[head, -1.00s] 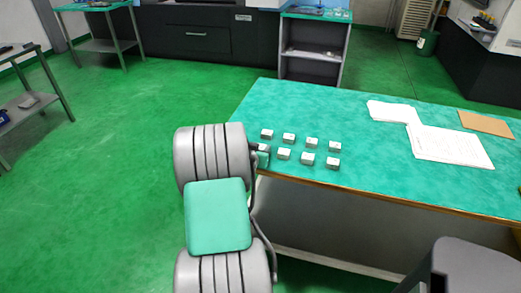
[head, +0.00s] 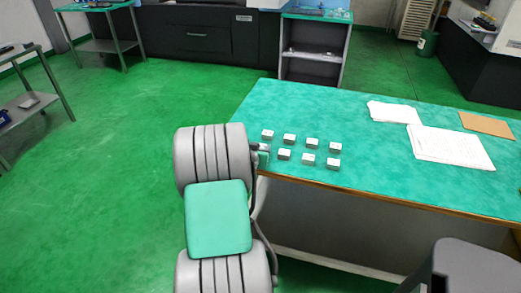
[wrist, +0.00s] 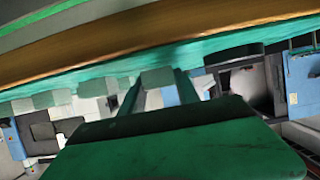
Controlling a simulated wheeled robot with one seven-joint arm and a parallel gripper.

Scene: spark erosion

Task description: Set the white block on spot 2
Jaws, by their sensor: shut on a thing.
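My gripper (head: 264,151) is at the left front corner of the green table (head: 390,180), mostly hidden behind my arm in the head view. In the wrist view, the fingers of my gripper (wrist: 157,88) are shut on a small pale block (wrist: 157,77), taken to be the white block; its colour looks greenish in shade. Several similar white-topped blocks stand on the table in two rows, such as one in the back row (head: 267,134) and one in the front row (head: 284,154). Spot 2 and any number marks cannot be made out.
White papers (head: 450,147) and a brown board (head: 486,124) lie at the table's right. The table's wooden edge (wrist: 150,43) runs close across the wrist view. The table is clear between the blocks and the papers. Open green floor (head: 110,170) lies to the left.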

